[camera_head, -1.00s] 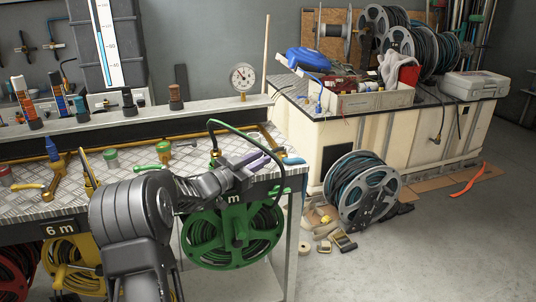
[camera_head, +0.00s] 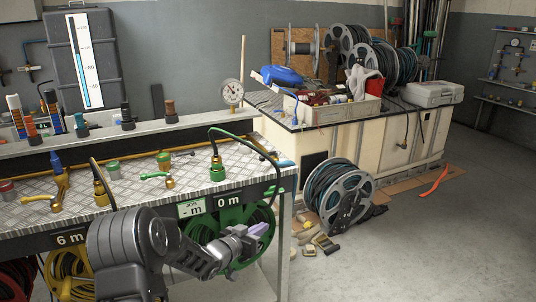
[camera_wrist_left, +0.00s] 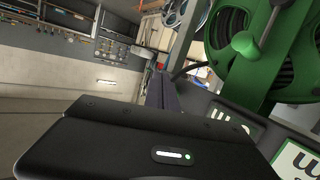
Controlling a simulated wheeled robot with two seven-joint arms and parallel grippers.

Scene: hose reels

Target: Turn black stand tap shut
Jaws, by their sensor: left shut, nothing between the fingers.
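My left gripper (camera_head: 262,230) is shut and empty, low in front of the green hose reel (camera_head: 232,213) below the bench edge. Its purple-grey fingers also show in the left wrist view (camera_wrist_left: 160,92), beside the green reel (camera_wrist_left: 243,75) with its round green knob. On the bench stand a brass tap with a yellow lever (camera_head: 57,190) and a brass tap with a green lever (camera_head: 168,180). I cannot tell which thing is the black stand tap. My right gripper is not in view.
The metal bench (camera_head: 130,195) has a brass fitting with a black hose (camera_head: 100,187) and a green-collared fitting (camera_head: 217,168). A dial gauge (camera_head: 232,93) stands behind. A grey reel (camera_head: 340,192) sits on the floor.

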